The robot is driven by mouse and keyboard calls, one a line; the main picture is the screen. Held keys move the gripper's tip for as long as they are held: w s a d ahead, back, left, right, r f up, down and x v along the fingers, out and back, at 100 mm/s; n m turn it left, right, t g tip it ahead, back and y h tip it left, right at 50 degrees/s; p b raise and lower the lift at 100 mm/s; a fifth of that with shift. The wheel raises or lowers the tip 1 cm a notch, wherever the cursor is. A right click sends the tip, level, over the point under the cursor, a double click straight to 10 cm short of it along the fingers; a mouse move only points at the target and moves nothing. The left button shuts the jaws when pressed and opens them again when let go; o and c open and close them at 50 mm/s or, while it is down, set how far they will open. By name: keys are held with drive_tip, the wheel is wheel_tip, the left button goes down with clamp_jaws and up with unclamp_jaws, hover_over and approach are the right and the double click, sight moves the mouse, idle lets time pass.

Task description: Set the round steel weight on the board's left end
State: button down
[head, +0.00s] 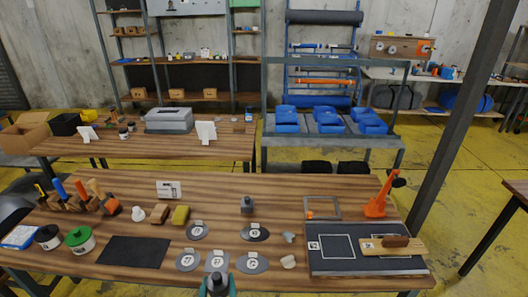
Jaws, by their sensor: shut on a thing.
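My gripper (217,291) is at the bottom edge of the head view, its teal fingers on both sides of a dark grey knobbed weight (217,280). It is shut on this weight, which looks like the round steel weight; its lower part is cut off by the frame. The pale wooden board (408,250) lies on the dark mat at the right, far to the right of my gripper. Its left end carries a small white label (368,245). A dark brown block (396,241) lies on the board right of the label.
Another dark knobbed weight (247,205) stands mid-table. An orange clamp-like tool (376,202) and a grey frame (323,208) stand behind the mat. Cans (80,240) and a black sheet (133,251) are left.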

drive_tip(key=w+d+f+m+h, duration=0.1)
drive_tip(key=d+f, duration=0.5)
drive_tip(key=f, duration=0.3)
drive_tip(key=w+d+f+m+h, duration=0.1)
drive_tip(key=d+f, duration=0.5)
drive_tip(key=f, duration=0.3)
drive_tip(key=shift+w, duration=0.2)
drive_tip(key=shift+d, duration=0.1)
